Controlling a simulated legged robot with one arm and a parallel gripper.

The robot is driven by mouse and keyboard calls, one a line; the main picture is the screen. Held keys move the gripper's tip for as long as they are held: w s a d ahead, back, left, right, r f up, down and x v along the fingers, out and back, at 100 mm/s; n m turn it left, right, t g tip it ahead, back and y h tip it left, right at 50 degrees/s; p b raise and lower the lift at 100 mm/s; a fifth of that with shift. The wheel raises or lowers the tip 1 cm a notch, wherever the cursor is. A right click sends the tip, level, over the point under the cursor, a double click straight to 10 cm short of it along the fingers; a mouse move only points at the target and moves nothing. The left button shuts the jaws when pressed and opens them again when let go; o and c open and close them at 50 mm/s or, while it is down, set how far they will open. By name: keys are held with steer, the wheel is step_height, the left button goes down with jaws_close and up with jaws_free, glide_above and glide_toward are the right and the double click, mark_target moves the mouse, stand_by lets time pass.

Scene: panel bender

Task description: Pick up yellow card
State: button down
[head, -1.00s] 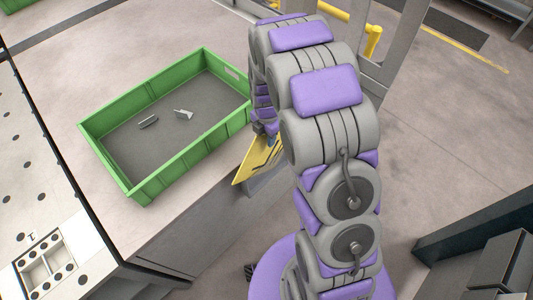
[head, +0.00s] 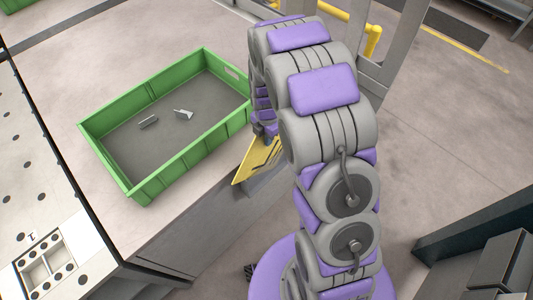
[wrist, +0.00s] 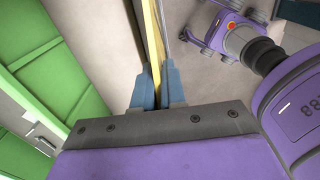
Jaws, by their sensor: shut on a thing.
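The yellow card (head: 257,160) shows in the head view to the right of the green crate, partly hidden behind my arm. In the wrist view the card (wrist: 155,45) is seen nearly edge-on, as a thin yellow strip between the two blue fingertips. My gripper (wrist: 158,88) is shut on the card. A grey holder (head: 262,182) stands right below and beside the card; I cannot tell whether the card is still inside it.
A green crate (head: 178,166) with small grey metal parts (head: 183,114) stands on the table left of the card. A perforated machine bed (head: 20,165) lies at the far left. Yellow railing (head: 373,42) and grey posts stand behind my arm.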

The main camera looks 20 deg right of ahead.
stand_by(0.3)
step_height(320, 180, up, 18)
stand_by(0.8)
